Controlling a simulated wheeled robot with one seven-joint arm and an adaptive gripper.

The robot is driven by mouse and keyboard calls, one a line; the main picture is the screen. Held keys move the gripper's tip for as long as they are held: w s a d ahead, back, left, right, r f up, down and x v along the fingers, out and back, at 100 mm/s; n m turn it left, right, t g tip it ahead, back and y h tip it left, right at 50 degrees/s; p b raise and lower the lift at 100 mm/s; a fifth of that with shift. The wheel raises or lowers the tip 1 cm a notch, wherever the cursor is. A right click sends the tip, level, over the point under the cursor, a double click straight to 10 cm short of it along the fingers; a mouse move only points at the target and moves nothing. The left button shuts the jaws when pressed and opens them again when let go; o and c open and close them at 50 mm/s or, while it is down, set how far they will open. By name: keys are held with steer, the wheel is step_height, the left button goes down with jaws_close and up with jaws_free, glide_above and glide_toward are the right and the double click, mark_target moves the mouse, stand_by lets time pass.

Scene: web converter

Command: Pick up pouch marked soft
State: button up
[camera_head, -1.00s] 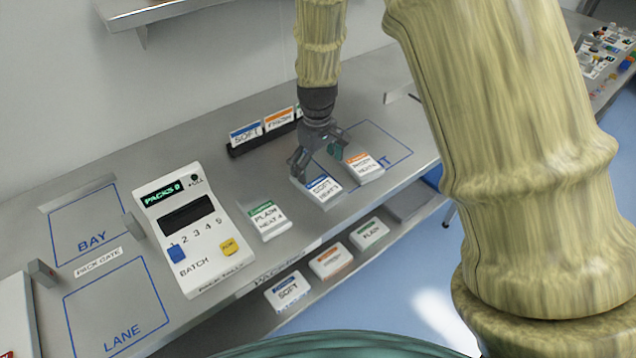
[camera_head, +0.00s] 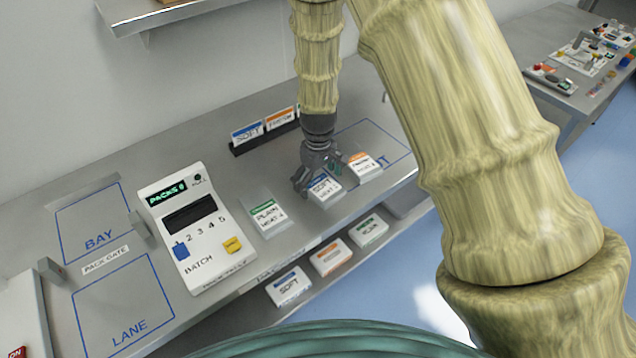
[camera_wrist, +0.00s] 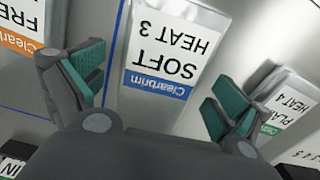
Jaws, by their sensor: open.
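The pouch marked soft (camera_head: 324,187) lies flat on the steel counter, white with a blue band and the words SOFT HEAT 3. It also shows in the wrist view (camera_wrist: 172,50), upside down, between the fingers. My gripper (camera_head: 318,178) is just over its back end. In the wrist view my gripper (camera_wrist: 158,90) is open, with one teal-padded finger on each side of the pouch. I cannot tell the exact height of the fingertips above the counter.
An orange-banded pouch (camera_head: 362,166) lies close to the right, and a green-banded plain pouch (camera_head: 268,217) to the left. A card rack (camera_head: 262,134) stands behind. The batch panel (camera_head: 196,235) is further left. More packs, one marked SOFT (camera_head: 289,287), sit on the lower shelf.

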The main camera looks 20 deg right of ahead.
steer(key=c, duration=1.1)
steer(key=shift+o, duration=0.2)
